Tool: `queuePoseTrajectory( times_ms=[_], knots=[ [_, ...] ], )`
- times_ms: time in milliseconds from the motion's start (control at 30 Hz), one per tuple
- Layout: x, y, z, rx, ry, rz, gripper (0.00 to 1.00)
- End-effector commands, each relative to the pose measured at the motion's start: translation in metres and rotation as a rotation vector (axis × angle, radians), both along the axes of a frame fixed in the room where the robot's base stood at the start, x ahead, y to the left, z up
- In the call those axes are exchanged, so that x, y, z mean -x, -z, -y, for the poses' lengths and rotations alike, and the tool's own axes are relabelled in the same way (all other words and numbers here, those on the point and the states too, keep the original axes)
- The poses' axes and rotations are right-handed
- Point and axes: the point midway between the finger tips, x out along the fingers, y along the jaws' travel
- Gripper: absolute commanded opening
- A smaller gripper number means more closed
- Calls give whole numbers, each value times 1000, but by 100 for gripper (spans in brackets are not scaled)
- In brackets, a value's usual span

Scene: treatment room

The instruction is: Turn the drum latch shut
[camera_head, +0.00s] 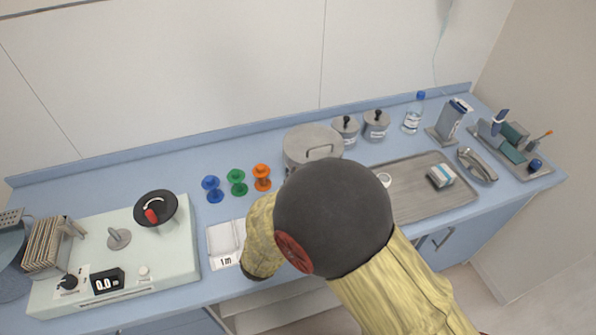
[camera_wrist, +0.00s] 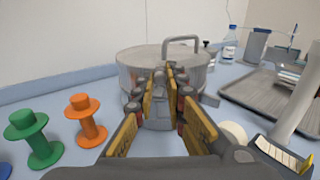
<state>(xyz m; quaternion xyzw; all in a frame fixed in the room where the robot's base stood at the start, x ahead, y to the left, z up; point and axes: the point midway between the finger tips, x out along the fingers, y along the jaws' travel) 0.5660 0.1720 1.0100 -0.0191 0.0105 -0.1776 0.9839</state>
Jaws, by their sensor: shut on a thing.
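The round metal drum (camera_head: 305,139) stands at the back of the counter, with a loop handle on its lid. It also shows in the wrist view (camera_wrist: 135,58), straight ahead. My gripper (camera_wrist: 160,88) is at the drum's front side, its tan-padded fingers closed in on the small drum latch (camera_wrist: 159,77). The latch is mostly covered by the fingers, so its exact angle cannot be told. In the head view my arm hides the gripper, the latch and the drum's lower front.
Green (camera_wrist: 34,138) and orange (camera_wrist: 87,119) spools stand left of the drum, with a blue one (camera_head: 213,189) beyond. A metal tray (camera_head: 425,205) lies to the right. Two lidded pots (camera_head: 376,126) stand behind. A white tray (camera_head: 221,262) is front left.

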Motion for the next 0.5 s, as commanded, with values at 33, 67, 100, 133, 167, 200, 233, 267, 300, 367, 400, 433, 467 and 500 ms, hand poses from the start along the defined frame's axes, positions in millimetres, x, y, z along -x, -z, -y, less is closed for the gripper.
queuePoseTrajectory(
  times_ms=[33,67,100,133,167,200,233,267,300,367,400,433,467,500],
  knots=[
    [0,-5,-1,27,0,-13,0],
    [-1,-5,-2,43,0,-21,0],
    [-1,-4,-2,62,-1,-29,0],
    [-1,-4,-3,75,-1,-36,0],
    [-1,-4,-3,85,0,-40,0],
    [-1,-3,-3,97,0,-46,0],
    [-1,-3,-3,106,0,-49,0],
    [-2,-2,-4,111,0,-51,0],
    [-2,-2,-4,116,0,-54,0],
    [-2,-1,-4,119,0,-55,0],
    [-2,-1,-4,120,0,-56,0],
    [-2,-1,-4,120,0,-56,0],
    [-2,-1,-4,120,0,-56,0],
    [-2,-1,-4,120,0,-56,0]
  ],
)
